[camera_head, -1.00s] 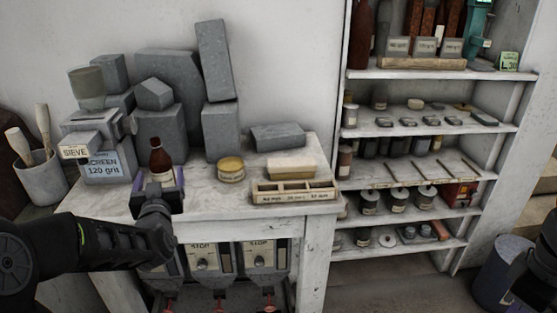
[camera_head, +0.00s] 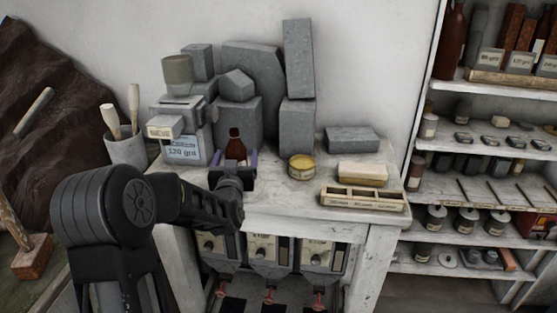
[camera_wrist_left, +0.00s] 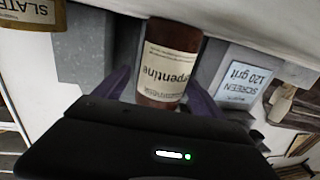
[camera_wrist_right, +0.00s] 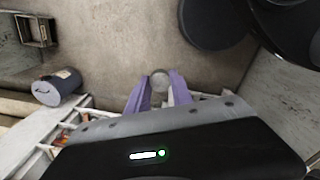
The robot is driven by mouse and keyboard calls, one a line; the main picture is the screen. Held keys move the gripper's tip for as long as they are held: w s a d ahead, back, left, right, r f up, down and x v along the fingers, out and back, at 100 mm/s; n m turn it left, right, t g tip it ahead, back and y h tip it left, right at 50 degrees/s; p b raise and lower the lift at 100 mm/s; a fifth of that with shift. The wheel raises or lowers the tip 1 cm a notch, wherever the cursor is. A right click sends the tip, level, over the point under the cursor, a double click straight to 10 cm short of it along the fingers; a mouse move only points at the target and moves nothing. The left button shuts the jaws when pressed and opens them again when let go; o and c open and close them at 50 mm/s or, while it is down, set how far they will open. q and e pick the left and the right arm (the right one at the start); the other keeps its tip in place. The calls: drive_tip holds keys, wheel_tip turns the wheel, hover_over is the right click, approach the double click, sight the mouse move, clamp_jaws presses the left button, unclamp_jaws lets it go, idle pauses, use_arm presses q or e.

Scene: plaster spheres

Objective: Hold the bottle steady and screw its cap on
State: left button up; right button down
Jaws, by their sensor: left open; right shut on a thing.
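The brown bottle (camera_head: 236,147) stands on the bench at the left, its neck bare. In the left wrist view the bottle (camera_wrist_left: 168,58) shows a white label reading "turpentine". My left gripper (camera_head: 236,159) is open, with its purple fingers on either side of the bottle. I cannot tell whether either finger touches it. My right gripper (camera_wrist_right: 160,92) shows only in its own wrist view. It is shut on a small round grey cap (camera_wrist_right: 160,78), held well above the floor and away from the bottle.
A pot of tools (camera_head: 125,150) is at the left. Shelves (camera_head: 470,205) fill the right.

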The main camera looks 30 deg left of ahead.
use_arm(q)
drive_tip(key=shift+c, duration=0.2)
drive_tip(key=shift+r, duration=0.1)
clamp_jaws()
idle(0.5)
